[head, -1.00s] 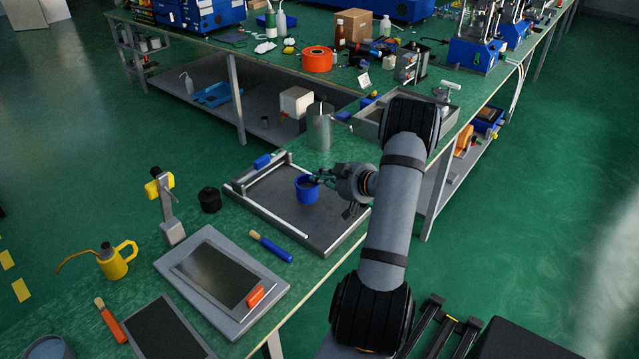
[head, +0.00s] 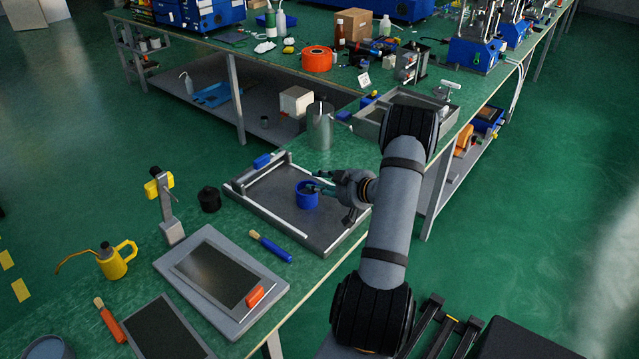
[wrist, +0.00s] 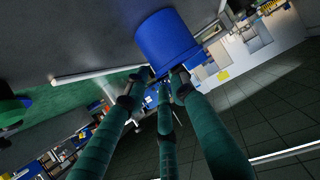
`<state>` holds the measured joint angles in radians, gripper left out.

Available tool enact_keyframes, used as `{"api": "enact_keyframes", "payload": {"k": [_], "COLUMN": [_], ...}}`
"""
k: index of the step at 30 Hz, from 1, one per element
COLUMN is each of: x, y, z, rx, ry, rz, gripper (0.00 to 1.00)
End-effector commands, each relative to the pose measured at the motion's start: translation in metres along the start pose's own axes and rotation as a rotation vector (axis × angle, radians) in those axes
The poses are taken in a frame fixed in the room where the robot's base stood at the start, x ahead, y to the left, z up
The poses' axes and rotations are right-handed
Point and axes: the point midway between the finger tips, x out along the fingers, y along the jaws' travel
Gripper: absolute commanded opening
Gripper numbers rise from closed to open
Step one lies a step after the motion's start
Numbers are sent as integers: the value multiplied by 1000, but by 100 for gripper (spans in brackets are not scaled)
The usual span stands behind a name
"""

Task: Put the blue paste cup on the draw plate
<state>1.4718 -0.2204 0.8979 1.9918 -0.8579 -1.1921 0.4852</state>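The blue paste cup (head: 307,198) is upright over the dark grey draw plate (head: 270,203), near its middle. Whether its base touches the plate cannot be told. My gripper (head: 318,186) reaches in from the right at the cup's rim. In the wrist view, the cup (wrist: 168,38) is at the top, with the dark teal fingers of my gripper (wrist: 163,80) closed at its near edge. The exact finger contact is partly hidden.
A pale rail and a blue block (head: 262,161) are on the plate's far side. A metal canister (head: 320,128) stands behind it and a black pot (head: 209,200) to its left. A blue-handled brush (head: 272,248) and a grey framed slab (head: 178,250) lie in front.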

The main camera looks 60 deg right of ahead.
Motion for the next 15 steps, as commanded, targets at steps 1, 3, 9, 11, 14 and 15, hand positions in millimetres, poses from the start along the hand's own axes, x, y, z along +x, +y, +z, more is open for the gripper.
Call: {"api": "enact_keyframes", "payload": {"k": [1,3,9,11,14,15], "x": [0,0,-12,-22,-43,-52], "y": [0,0,2,2,3,2], "z": [0,0,-3,-3,-3,-3], "rx": [0,0,0,0,0,1], "ry": [0,0,0,0,0,0], "rz": [0,0,4,3,6,6], "gripper": [24,24,24,24,24,24]}}
